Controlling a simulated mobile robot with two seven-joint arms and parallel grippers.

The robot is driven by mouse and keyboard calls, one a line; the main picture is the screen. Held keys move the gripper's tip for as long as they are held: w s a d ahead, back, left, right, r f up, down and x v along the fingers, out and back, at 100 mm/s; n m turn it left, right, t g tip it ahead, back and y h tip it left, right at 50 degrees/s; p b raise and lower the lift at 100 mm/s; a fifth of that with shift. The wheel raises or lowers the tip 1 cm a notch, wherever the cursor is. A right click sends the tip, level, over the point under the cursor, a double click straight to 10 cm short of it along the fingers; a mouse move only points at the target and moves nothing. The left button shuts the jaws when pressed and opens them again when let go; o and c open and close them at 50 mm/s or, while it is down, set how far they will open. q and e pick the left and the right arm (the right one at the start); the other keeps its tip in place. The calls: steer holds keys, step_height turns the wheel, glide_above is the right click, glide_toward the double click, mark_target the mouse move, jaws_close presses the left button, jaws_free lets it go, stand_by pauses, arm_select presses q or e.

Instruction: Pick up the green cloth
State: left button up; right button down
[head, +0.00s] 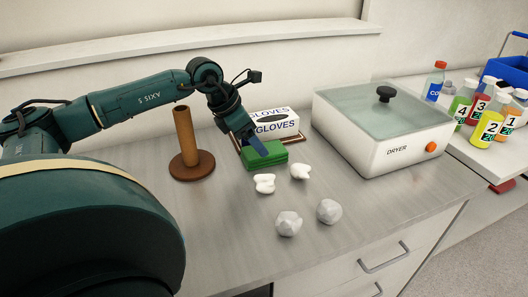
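The green cloth (265,158) lies folded in a block on the grey counter, in front of the glove box. My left gripper (259,149) reaches down from behind and left, with its fingertips at the top of the cloth. The fingers are small and seen edge-on, so I cannot tell whether they are open or shut on the cloth. My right gripper is not in view.
A glove box (279,125) stands right behind the cloth. A brown upright post on a round base (192,165) is to the left. White crumpled pieces (265,184) and grey lumps (289,223) lie in front. A dryer (360,140) and several bottles (461,100) are to the right.

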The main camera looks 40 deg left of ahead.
arm_select(q)
steer(key=x, duration=0.4)
steer(key=shift+p, duration=0.35)
steer(key=shift+f, duration=0.1)
steer(key=shift+f+b, duration=0.2)
steer(key=shift+b, duration=0.15)
steer(key=c, duration=0.7)
steer(key=shift+r+p, duration=0.45)
steer(key=shift+c, duration=0.2)
step_height(320, 180, up, 10)
steer(key=shift+f, duration=0.2)
